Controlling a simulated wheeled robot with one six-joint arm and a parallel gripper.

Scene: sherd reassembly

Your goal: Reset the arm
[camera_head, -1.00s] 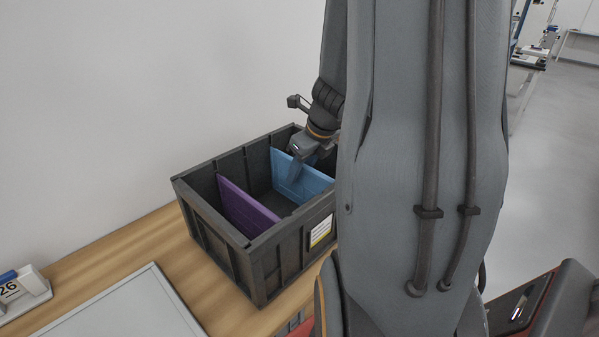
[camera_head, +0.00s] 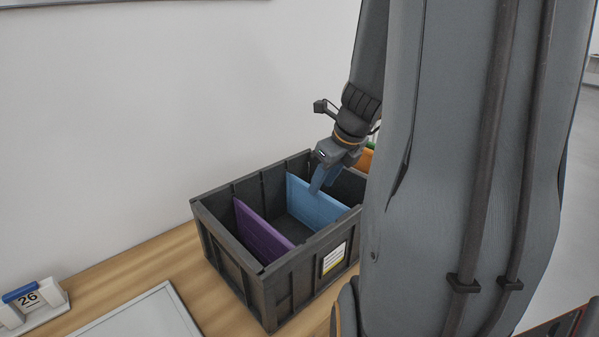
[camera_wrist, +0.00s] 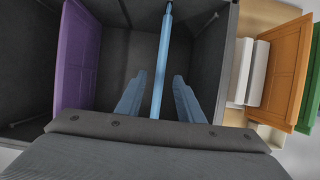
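My gripper (camera_head: 318,188) points down over the dark crate (camera_head: 240,275), at the blue panel (camera_head: 312,208). In the wrist view, my gripper's two blue-grey fingers (camera_wrist: 160,80) are spread apart, with the upright blue panel (camera_wrist: 165,45) seen edge-on between them and a gap on each side. The fingers look open and hold nothing. The blue panel stands across the crate. A purple panel (camera_head: 262,235) stands in the crate to its left, also in the wrist view (camera_wrist: 78,60). My arm hides the crate's right end in the head view.
The crate stands on a wooden table (camera_head: 150,265) against a white wall. Beyond the crate's right side are an orange panel (camera_wrist: 272,70) and a green panel (camera_wrist: 312,85).

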